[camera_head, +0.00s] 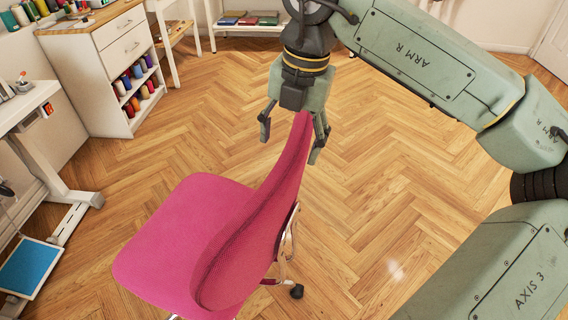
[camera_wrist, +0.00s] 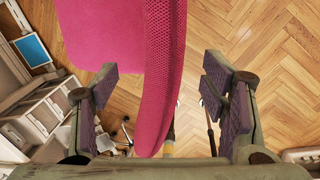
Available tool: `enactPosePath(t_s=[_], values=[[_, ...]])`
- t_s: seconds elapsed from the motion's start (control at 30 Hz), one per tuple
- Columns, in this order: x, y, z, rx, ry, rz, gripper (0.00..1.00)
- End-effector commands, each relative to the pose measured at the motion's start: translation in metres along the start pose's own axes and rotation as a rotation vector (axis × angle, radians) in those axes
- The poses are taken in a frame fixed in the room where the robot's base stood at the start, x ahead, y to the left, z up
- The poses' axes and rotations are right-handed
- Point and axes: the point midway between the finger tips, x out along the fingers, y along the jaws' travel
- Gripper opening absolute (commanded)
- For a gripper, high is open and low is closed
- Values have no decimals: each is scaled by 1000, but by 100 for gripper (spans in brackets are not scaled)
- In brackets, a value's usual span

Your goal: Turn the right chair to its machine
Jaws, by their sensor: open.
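In the wrist view the pink backrest (camera_wrist: 160,80) runs between the two padded fingers, with gaps showing on both sides. Contact is not visible. Most of the chair's base is hidden under the seat.
The white table (camera_head: 30,105) is cut off at the left edge, with a blue pad (camera_head: 30,266) on the floor below it. A drawer cabinet (camera_head: 105,60) with thread spools stands at the back left. A low shelf (camera_head: 248,22) holds folded cloth. Wood floor is clear behind and right of the chair.

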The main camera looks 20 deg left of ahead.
Motion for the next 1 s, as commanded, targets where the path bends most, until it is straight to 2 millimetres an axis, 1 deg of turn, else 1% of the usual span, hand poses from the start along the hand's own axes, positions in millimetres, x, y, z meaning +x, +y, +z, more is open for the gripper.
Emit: enactPosePath(t_s=[0.03,0.2,0.3,0.43,0.6,0.87,1.0], values=[[9,0,-2,-3,5,0,67],[42,1,-1,-4,5,1,67],[59,1,-2,-4,5,2,67],[76,1,-1,-3,4,2,67],[86,1,-1,-4,2,1,67],[87,1,-1,-3,2,1,67],[87,1,-1,-3,2,1,57]])
